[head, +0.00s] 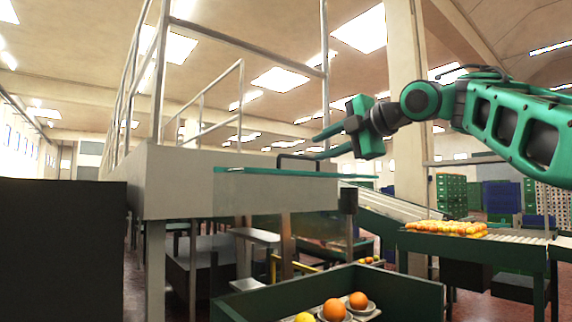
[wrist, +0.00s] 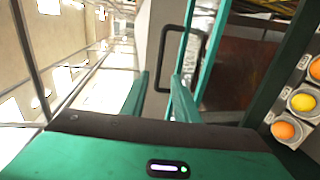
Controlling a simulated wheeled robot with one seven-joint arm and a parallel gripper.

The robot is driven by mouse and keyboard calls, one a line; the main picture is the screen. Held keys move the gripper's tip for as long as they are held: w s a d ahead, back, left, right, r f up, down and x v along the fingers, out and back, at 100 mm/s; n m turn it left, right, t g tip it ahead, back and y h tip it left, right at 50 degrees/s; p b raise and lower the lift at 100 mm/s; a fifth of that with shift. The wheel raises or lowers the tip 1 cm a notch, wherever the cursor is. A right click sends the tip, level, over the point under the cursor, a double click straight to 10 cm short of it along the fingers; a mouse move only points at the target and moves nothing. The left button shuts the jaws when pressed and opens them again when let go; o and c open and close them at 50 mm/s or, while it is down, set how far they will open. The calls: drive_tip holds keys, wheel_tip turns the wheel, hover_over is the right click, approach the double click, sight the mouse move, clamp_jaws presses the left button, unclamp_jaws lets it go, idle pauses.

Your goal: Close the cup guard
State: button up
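The cup guard (head: 250,171) is a clear panel with a teal edge. In the head view it lies raised and nearly level above the green crate. Its dark handle (head: 283,161) stands on top. In the wrist view the black handle (wrist: 203,42) is ahead of my fingers, with one bar between the fingertip lines. The panel (wrist: 238,72) shows to the right of it. My gripper (head: 309,148) is open at the handle, its fingers pointing left in the head view. Both fingers (wrist: 160,77) are apart in the wrist view. I cannot tell whether they touch the handle.
Below the guard, a dark green crate (head: 408,286) holds cups with oranges (head: 334,309) and a yellow fruit (head: 304,317). A grey platform with railings (head: 200,165) stands behind and left.

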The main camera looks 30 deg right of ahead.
sight(297, 157)
drive_tip(key=x, duration=1)
drive_tip(key=shift+w+a, duration=0.3)
drive_tip(key=shift+a, duration=0.05)
clamp_jaws()
